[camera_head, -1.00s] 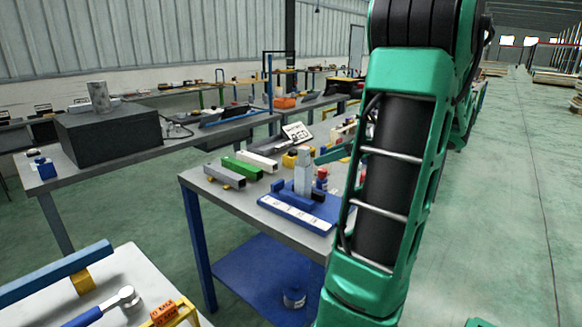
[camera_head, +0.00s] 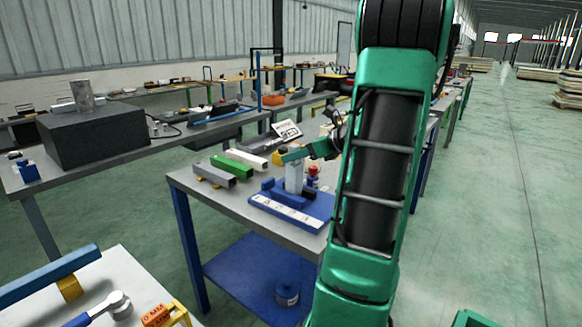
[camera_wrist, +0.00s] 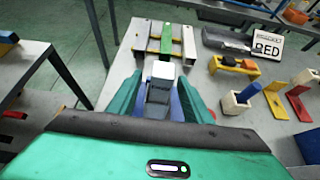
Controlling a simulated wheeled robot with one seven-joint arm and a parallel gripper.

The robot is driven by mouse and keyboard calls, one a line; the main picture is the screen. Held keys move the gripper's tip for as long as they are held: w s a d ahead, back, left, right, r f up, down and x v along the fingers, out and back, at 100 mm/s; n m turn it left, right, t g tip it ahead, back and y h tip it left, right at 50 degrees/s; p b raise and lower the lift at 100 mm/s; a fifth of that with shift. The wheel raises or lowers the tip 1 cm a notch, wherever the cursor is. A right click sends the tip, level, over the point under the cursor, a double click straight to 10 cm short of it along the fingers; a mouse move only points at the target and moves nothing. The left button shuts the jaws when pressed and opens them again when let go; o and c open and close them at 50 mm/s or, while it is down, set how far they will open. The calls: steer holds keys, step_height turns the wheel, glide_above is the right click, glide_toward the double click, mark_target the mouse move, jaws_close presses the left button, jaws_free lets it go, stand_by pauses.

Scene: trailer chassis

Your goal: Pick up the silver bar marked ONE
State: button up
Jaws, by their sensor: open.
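An upright silver-grey bar (camera_head: 294,178) stands in a blue fixture (camera_head: 316,203) on the workbench. A faint dark mark shows on its side in the wrist view (camera_wrist: 162,92), too small to read, so I cannot confirm it says ONE. My gripper (camera_head: 300,154) is at the top of this bar. In the wrist view my gripper (camera_wrist: 163,85) has its two green fingers spread, one on either side of the bar. I cannot tell whether they touch it. A second grey bar (camera_head: 214,175) lies flat at the left of the bench, with no readable mark.
A green bar (camera_head: 231,166) and a white bar (camera_head: 246,160) lie beside the flat grey one.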

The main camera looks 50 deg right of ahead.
steer(key=shift+w+f, duration=0.35)
steer(key=shift+w, duration=0.2)
jaws_close()
steer(key=shift+r, duration=0.1)
